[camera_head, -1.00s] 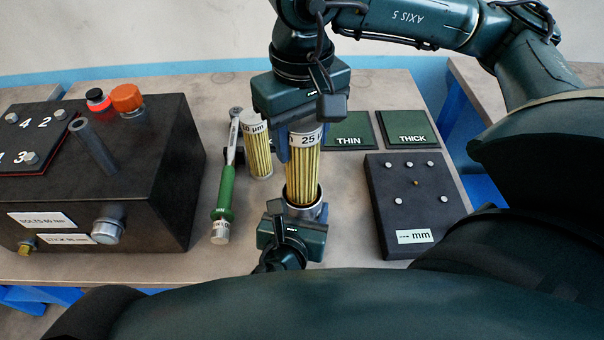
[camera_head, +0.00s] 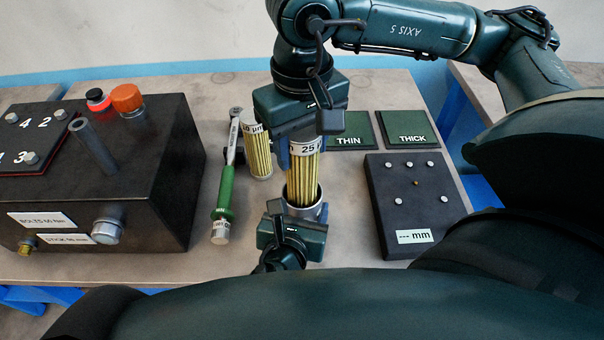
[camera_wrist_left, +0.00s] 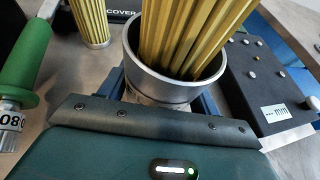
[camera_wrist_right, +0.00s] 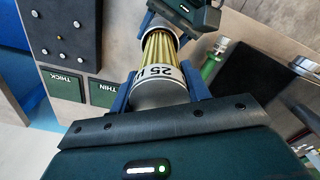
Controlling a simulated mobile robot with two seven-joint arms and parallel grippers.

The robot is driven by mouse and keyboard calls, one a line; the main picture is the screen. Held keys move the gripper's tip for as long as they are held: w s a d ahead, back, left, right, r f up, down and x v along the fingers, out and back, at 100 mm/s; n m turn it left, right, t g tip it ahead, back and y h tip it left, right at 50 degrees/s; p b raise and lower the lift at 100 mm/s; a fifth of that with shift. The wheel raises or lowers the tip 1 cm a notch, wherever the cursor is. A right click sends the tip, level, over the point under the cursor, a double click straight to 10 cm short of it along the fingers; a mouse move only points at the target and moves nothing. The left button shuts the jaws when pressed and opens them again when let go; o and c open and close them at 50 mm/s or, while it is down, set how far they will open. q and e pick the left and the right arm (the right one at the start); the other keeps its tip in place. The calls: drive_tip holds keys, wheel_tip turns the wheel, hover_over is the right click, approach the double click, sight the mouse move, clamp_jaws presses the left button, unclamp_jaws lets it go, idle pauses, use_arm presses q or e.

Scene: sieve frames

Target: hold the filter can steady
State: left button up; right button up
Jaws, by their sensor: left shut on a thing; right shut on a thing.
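The filter can (camera_head: 319,212), a short silver metal cup, is held upright between the fingers of my left gripper (camera_head: 300,214). In the left wrist view the can (camera_wrist_left: 158,86) shows close in front of the jaws. My right gripper (camera_head: 304,142) is shut on the upper end of a yellow pleated filter marked 25 (camera_head: 304,172). The filter's lower end is inside the can's mouth and hidden by its wall. In the right wrist view the filter's silver cap (camera_wrist_right: 160,92) sits between the blue fingers.
A second yellow filter (camera_head: 257,152) and a green-handled wrench (camera_head: 226,186) are left of the can. A black block with bolts (camera_head: 150,185) stands further left. A black gauge plate (camera_head: 402,215) and green THIN (camera_head: 352,131) and THICK (camera_head: 408,128) pads are right.

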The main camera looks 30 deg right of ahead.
drive_tip(key=shift+f, duration=2.25)
drive_tip(key=shift+f, duration=0.15)
drive_tip(key=shift+f, duration=1.9)
drive_tip(key=o, duration=1.6)
drive_tip(key=shift+c, duration=0.2)
wheel_tip(320, 180, up, 12)
